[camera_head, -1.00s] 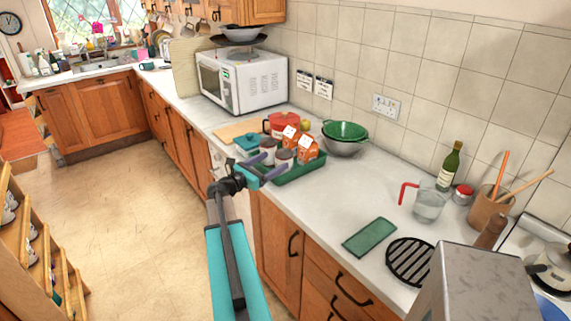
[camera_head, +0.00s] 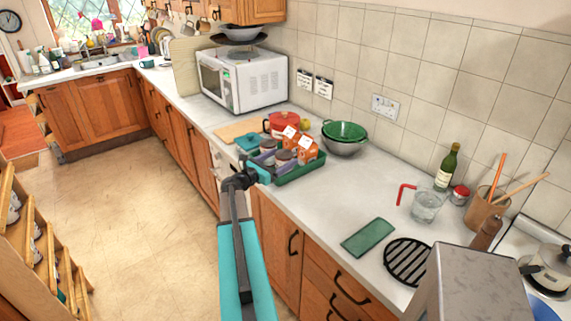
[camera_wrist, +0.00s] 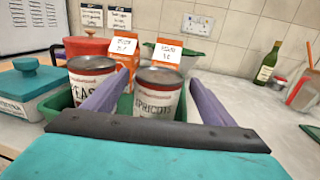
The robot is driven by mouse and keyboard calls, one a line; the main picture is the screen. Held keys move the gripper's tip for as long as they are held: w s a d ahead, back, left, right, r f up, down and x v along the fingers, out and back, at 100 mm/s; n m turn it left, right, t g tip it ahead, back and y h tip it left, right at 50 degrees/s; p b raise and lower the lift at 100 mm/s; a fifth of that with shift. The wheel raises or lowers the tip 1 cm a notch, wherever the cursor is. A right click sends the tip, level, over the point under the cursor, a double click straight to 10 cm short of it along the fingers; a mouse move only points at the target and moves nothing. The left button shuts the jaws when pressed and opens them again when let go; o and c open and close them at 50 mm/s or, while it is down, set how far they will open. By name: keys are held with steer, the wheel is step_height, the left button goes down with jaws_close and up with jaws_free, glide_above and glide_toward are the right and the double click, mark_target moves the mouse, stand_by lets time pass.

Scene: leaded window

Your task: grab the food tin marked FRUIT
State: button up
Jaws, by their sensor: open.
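Two tins stand in a green tray (camera_head: 301,175) on the counter. In the wrist view one tin (camera_wrist: 158,103), with a label reading in part "PRICOTS", stands between the purple fingers of my gripper (camera_wrist: 158,80). The other tin (camera_wrist: 92,84), reading in part "EAS", stands left of the left finger, which hides part of its label. No label reading FRUIT shows. My gripper is open; I cannot tell whether a finger touches a tin. In the head view my gripper (camera_head: 268,162) reaches over the tray's near left edge, and the tin labels are too small to read.
Orange cartons (camera_head: 307,150) stand right behind the tins. A red pot (camera_head: 281,123), a teal-lidded container (camera_head: 248,141) and a green colander (camera_head: 345,130) in a metal bowl surround the tray. A green mat (camera_head: 368,237) lies to the right, with bare counter between.

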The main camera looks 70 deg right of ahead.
stand_by(0.3)
steer(key=c, duration=1.5)
steer(key=shift+r, duration=0.15)
steer(key=shift+r+b, duration=1.5)
steer(key=shift+r, duration=3.45)
